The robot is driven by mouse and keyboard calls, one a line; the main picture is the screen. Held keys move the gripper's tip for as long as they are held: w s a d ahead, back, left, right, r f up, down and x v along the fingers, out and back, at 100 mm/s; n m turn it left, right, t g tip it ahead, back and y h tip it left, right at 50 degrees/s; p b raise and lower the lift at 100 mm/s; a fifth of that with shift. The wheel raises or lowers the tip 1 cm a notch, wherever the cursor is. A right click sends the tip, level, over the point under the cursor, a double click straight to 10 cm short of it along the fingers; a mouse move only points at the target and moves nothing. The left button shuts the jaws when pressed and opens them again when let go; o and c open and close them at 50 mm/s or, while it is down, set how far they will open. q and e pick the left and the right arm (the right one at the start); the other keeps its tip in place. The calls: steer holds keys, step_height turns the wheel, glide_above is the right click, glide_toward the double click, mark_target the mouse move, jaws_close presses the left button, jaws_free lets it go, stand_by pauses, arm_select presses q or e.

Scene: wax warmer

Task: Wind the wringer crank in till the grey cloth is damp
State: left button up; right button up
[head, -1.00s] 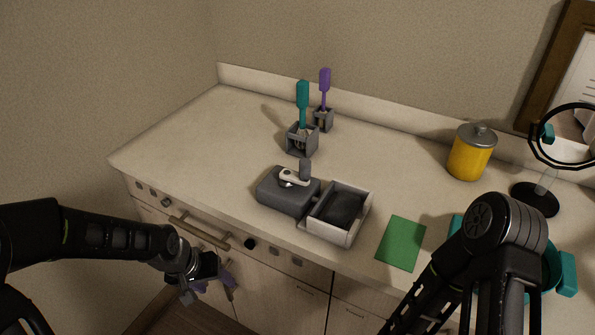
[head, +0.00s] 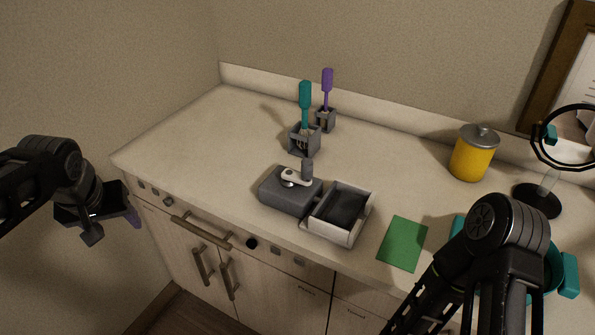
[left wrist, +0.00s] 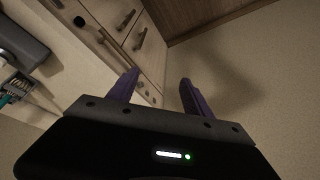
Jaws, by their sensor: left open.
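The wringer (head: 289,194) is a dark grey block on the counter, with a white crank arm (head: 296,177) on top and an upright grey knob (head: 307,168) at its end. A pale tray (head: 333,233) adjoins its right side, and the dark grey cloth (head: 346,206) appears to lie in it; I cannot tell how damp it is. My left gripper (head: 136,218) is off the counter's left end, clear of the wringer. Its purple fingers (left wrist: 157,90) are apart and empty in the left wrist view. My right arm stands at the right, its gripper out of view.
A green mat (head: 403,243), a yellow jar (head: 474,155) and a ring stand (head: 537,199) are to the right. The counter's left part is clear.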

stand_by(0.3)
arm_select(q)
steer(key=shift+c, duration=0.7)
steer(key=w+d+f, duration=0.1)
steer(key=d+f, duration=0.2)
steer(key=f, duration=0.1)
steer(key=d+f+m+h, duration=0.1)
steer(key=d+f, duration=0.2)
steer(key=f, duration=0.2)
steer(key=w+d+f+g+h, duration=0.1)
steer(key=d+f, duration=0.2)
steer(key=f, duration=0.2)
steer(key=shift+w+d+m, duration=0.25)
steer(key=shift+w+m, duration=0.05)
steer(key=shift+m, duration=0.1)
steer(key=shift+c, duration=0.9)
steer(key=s+d+f+g+h, duration=0.1)
steer(key=s+d+f+h, duration=0.15)
steer(key=d+f, duration=0.75)
steer(key=s+d+f, duration=0.4)
steer(key=s+f, duration=0.4)
steer(key=s+d+f+g+h, duration=0.1)
steer(key=s+d+f, duration=0.3)
steer(key=s+f, duration=0.4)
steer(key=shift+s+d+f+g, duration=0.3)
steer(key=shift+s+f, duration=0.05)
steer(key=shift+s, duration=0.05)
